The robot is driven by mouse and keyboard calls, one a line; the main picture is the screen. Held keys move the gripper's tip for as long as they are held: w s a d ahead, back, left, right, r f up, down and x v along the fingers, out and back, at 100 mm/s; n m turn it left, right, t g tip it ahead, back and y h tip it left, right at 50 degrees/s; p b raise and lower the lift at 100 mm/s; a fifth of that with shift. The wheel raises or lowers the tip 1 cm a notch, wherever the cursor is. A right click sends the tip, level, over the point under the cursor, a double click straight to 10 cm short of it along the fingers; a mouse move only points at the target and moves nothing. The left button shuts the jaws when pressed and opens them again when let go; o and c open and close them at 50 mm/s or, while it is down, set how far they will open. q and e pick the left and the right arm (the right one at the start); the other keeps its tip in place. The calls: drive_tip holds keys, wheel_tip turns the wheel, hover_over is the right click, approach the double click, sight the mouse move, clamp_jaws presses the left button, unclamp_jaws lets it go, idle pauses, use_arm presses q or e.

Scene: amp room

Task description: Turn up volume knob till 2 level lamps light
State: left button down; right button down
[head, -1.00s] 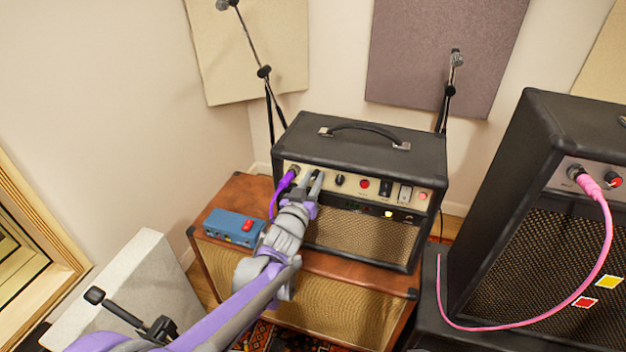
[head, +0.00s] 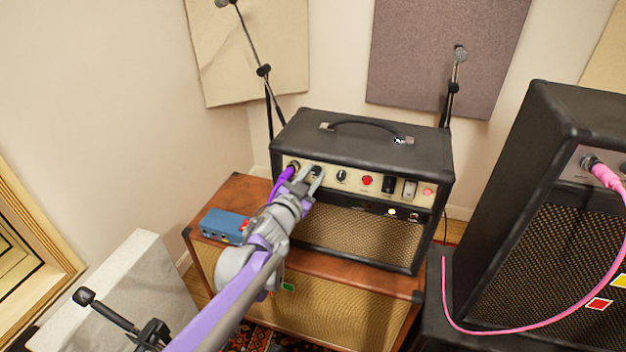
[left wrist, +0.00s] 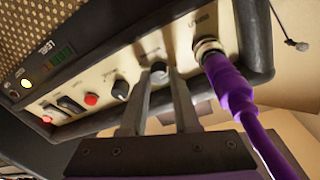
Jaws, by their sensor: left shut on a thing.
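A black amp head (head: 365,150) has a cream control panel. Its leftmost dark knob (head: 317,170), beside the purple plug, is at my left gripper (head: 307,182). The left wrist view shows this knob (left wrist: 158,72) between the two fingertips (left wrist: 162,88), which are shut on it. Its label is too small to read. A small level lamp strip (left wrist: 60,57) shows dim green and orange segments; I cannot tell whether any are lit. A round lamp (left wrist: 26,83) near it glows, also in the head view (head: 391,211). My right gripper is not in view.
A purple cable (left wrist: 235,95) is plugged in close beside the fingers. A second knob (head: 341,176), red button and switches lie right of them. A blue pedal (head: 222,224) sits on the brown cabinet (head: 238,190). Another amp (head: 560,130) with a pink cable stands right.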

use_arm(q)
drive_tip(key=shift+m+b, duration=0.3)
drive_tip(key=shift+m, duration=0.8)
drive_tip(key=c, duration=0.7)
unclamp_jaws()
drive_tip(key=shift+o, duration=0.2)
drive_tip(key=v, duration=1.1)
drive_tip(key=shift+w+a+r, duration=0.1)
drive_tip(key=shift+w, duration=0.05)
